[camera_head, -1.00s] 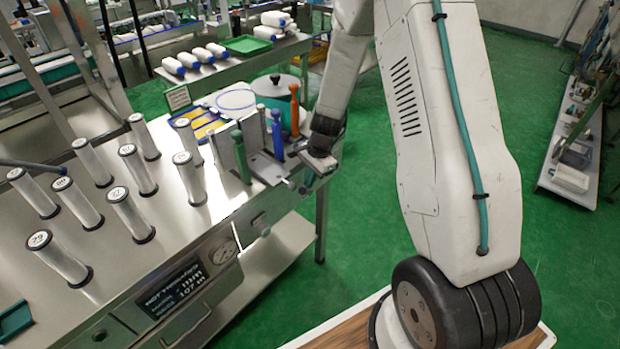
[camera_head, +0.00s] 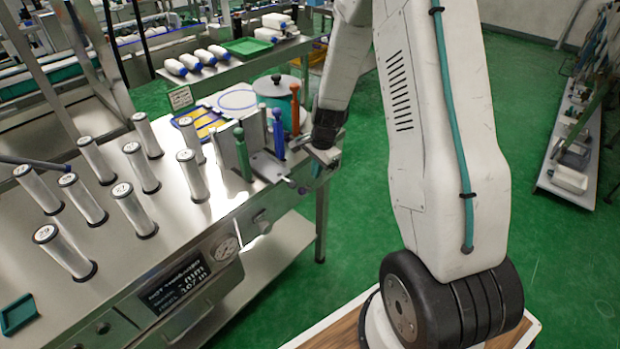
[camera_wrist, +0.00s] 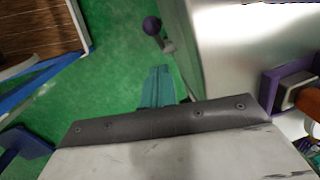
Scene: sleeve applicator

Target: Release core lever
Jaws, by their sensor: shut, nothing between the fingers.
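A small lever with a round dark purple knob (camera_wrist: 151,25) and a short grey stem shows at the top of the wrist view, beside the bright metal side of the bench. My gripper (camera_wrist: 158,75) shows there as teal fingers, shut and empty. They are below the knob in the picture and apart from it, over green floor. In the head view my gripper (camera_head: 324,156) is at the bench's right end, beside the metal fixture (camera_head: 268,165). Its fingertips are hard to make out there. A small dark knob (camera_head: 303,190) shows just below it; I cannot tell if it is the same lever.
Green (camera_head: 241,152), blue (camera_head: 278,133) and orange (camera_head: 295,110) upright pegs stand close to my gripper. Several clear tubes (camera_head: 190,176) stand on the bench (camera_head: 150,255). A lidded green pot (camera_head: 275,88) is behind the pegs.

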